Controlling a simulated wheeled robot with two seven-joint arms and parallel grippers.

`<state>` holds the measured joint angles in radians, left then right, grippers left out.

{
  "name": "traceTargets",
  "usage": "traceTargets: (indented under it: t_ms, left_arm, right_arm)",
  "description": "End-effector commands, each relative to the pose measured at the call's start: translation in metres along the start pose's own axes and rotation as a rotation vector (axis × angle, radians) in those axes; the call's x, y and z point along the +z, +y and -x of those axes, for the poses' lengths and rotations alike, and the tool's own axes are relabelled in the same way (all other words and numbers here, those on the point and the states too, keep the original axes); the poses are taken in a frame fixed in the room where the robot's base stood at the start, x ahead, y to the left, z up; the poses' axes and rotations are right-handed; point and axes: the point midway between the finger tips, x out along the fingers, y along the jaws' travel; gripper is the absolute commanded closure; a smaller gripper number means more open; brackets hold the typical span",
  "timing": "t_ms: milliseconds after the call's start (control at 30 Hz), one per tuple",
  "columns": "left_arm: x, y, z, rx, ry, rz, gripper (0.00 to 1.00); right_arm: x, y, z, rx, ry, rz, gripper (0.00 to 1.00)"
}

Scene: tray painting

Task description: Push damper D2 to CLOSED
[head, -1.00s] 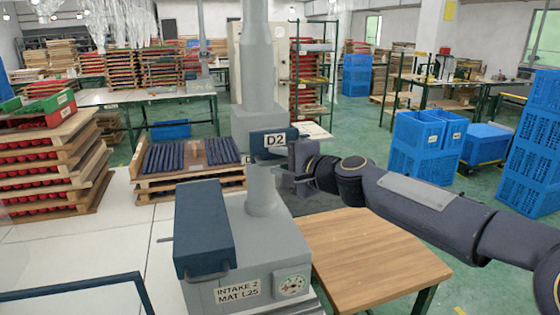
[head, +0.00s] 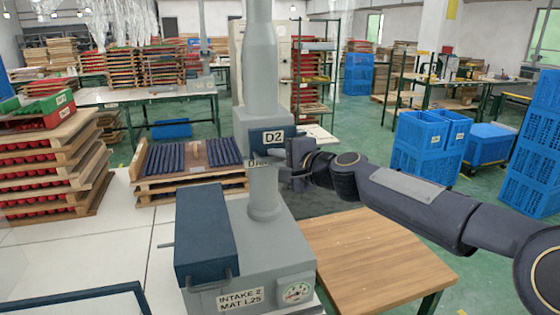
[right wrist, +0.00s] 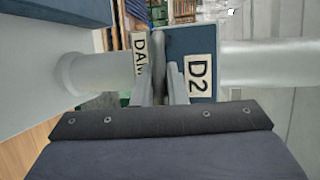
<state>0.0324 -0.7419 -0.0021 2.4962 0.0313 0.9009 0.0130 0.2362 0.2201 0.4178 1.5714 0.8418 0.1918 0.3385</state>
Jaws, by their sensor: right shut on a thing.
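Damper D2 is a dark blue plate (head: 258,138) with a white D2 label, on the grey box of the vertical duct (head: 260,60). A second label, partly covered, shows just below the plate. My right gripper (head: 297,158) is at the plate's right end, its arm coming in from the right. In the right wrist view the blue plate (right wrist: 188,45) fills the middle, and my right gripper (right wrist: 161,88) is shut on a thin dark part at its end. The fingers hide part of the second label. My left gripper is not in view.
The duct rises from a grey intake cabinet (head: 270,265) with a blue lid box (head: 205,235) and a gauge. A wooden table (head: 370,260) stands under my right arm. Stacked trays (head: 45,170) stand at the left, blue crates (head: 425,150) at the right.

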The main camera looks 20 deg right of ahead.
Motion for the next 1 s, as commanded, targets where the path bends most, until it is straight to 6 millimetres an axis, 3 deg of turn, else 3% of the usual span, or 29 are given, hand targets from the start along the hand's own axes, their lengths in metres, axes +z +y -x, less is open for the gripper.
traceTargets:
  t_ms: [167,200,367,667,1000]
  left_arm:
    - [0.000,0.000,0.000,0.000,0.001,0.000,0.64]
    - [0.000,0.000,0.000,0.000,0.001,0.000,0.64]
    - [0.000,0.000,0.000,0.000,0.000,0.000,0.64]
    - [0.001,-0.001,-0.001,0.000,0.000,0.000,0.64]
    - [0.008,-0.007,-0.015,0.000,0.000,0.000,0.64]
  right_arm:
    - [-0.001,0.003,0.000,0.004,0.001,-0.002,1.00]
    - [-0.001,0.003,0.000,0.004,0.001,-0.002,0.85]
    - [-0.001,0.002,0.000,0.004,0.001,-0.002,0.66]
    - [-0.001,0.003,0.003,0.003,0.001,-0.001,0.66]
    - [-0.001,0.004,0.054,0.002,0.004,0.000,0.66]
